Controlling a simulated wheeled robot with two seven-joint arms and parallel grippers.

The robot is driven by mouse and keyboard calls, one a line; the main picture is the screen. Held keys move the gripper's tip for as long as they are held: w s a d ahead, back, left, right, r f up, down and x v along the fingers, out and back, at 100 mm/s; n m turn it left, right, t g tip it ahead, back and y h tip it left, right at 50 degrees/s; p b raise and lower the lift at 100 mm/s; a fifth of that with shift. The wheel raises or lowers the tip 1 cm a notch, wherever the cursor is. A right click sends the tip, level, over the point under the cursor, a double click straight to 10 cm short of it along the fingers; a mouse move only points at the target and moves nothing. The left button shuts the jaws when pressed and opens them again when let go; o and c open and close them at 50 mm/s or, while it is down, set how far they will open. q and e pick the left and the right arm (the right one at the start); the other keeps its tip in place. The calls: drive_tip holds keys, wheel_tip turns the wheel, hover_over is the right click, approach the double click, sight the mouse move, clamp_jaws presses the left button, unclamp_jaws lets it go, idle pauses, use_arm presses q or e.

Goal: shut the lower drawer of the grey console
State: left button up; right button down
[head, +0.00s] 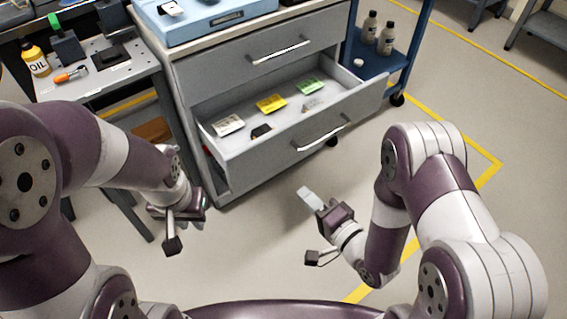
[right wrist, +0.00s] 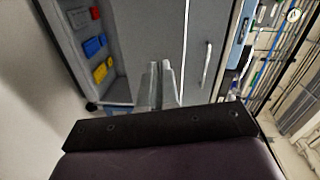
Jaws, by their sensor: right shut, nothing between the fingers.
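The grey console (head: 190,88) stands in the upper middle of the head view. Its lower drawer (head: 262,160) is pulled out, with a silver bar handle (head: 321,138) on its front.
The drawer holds a white card (head: 228,124), a yellow card (head: 271,103), a green card (head: 311,86) and small dark items. The upper drawer (head: 255,65) is shut. A side table (head: 95,88) with an oil bottle stands left. A blue cart (head: 380,62) stands behind right. Floor in front is clear.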

wheel_tip(320, 180, up, 2)
drive_tip(key=m+t, duration=0.1)
drive_tip(key=b, duration=0.5)
approach(265, 142)
drive_tip(key=shift+m, duration=0.4)
drive_tip(key=x, duration=0.5)
drive_tip(key=shift+w+a+f, duration=0.25)
drive_tip(key=shift+f, duration=0.05)
drive_tip(key=shift+w+a+r, duration=0.1)
drive_tip(key=shift+w+a, duration=0.2)
drive_tip(key=shift+w, duration=0.15)
drive_tip(key=shift+w, duration=0.1)
drive_tip(key=b+x, duration=0.1)
drive_tip(key=x, duration=1.9)
drive_tip(key=shift+a+r, duration=0.15)
drive_tip(key=shift+r, duration=0.55)
